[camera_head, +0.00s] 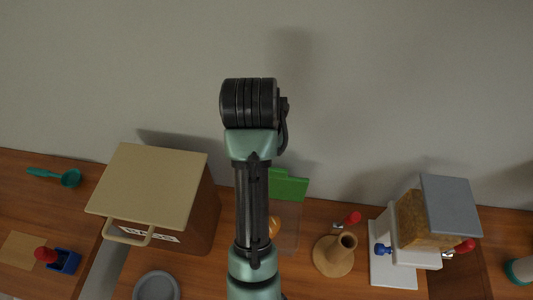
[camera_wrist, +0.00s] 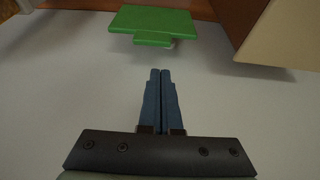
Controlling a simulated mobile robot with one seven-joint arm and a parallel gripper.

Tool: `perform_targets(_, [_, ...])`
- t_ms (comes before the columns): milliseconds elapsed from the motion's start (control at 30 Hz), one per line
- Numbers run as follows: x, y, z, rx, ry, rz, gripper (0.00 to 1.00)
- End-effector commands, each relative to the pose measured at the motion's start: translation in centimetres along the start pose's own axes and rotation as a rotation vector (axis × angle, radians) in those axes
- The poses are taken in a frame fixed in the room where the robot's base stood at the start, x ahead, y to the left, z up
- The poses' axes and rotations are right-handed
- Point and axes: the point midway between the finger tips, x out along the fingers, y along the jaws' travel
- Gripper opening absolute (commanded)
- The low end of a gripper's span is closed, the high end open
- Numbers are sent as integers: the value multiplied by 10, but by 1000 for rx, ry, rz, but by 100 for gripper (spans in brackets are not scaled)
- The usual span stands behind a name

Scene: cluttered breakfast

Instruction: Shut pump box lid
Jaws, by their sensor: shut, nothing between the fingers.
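A green flat panel (camera_head: 289,185) with a small tab, which looks like the pump box lid, shows just right of my arm in the head view. A see-through box (camera_head: 287,232) seems to stand below it, partly hidden by my arm, with something orange inside. The panel looks raised, not lying over the box, but its exact angle is hard to tell. In the wrist view the green lid (camera_wrist: 152,22) is at the top centre, apart from my fingers. My gripper (camera_wrist: 160,73) is shut and empty, pointing towards the lid. The head view does not show its fingers.
A brown bin (camera_head: 200,215) with a beige lid (camera_head: 155,183) stands left of the box. A wooden flared stand (camera_head: 334,258) and a grey-topped dispenser (camera_head: 425,225) stand to the right. A grey round dish (camera_head: 156,287) is in front. The grey wall area behind is clear.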

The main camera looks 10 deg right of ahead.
Motion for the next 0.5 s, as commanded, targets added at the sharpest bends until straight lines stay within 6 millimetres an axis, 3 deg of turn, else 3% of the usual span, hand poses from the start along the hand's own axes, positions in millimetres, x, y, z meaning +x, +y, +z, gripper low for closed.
perform_targets(500, [81,0,0,-1,-2,0,0])
